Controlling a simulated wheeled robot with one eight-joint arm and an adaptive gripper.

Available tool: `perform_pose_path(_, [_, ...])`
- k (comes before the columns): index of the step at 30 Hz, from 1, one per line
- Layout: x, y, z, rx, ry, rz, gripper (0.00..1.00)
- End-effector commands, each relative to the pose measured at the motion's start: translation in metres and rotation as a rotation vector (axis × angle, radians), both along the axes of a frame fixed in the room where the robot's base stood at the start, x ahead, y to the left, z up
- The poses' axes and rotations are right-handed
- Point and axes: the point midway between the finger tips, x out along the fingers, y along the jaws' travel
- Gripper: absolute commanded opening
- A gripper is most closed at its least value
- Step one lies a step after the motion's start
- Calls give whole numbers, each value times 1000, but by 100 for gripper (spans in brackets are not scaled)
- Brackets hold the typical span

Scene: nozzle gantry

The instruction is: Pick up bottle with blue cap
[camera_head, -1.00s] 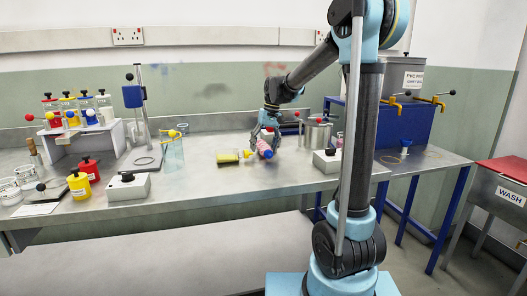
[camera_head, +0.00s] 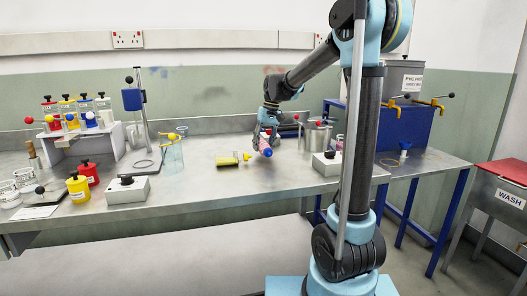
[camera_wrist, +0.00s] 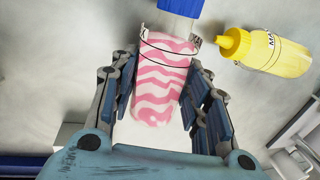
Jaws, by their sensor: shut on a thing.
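The bottle with the blue cap (camera_wrist: 162,78) has a pink and white wavy pattern and sits between my gripper's fingers in the wrist view. Its blue cap (camera_wrist: 181,8) points to the top of that view and is partly cut off by the frame. My gripper (camera_wrist: 164,95) is shut on the bottle's body, with a finger on each side. In the head view the pink bottle (camera_head: 264,143) is tilted in my gripper (camera_head: 266,134), over the steel bench, with its cap toward the front. Part of the bottle is hidden by the fingers there.
A yellow bottle (camera_wrist: 276,52) lies on the steel bench (camera_head: 205,183) close by, to the left of my gripper in the head view. A metal pot (camera_head: 317,134) and a white box with a black knob (camera_head: 327,163) stand to the right.

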Motion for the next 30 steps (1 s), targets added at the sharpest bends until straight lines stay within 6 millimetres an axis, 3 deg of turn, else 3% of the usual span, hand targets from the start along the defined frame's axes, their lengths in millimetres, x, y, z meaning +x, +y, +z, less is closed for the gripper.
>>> perform_pose_path(12, [0,0,94,0,0,0,14])
perform_pose_path(18, [0,0,132,0,0,0,14])
perform_pose_path(30, [0,0,165,0,0,0,14])
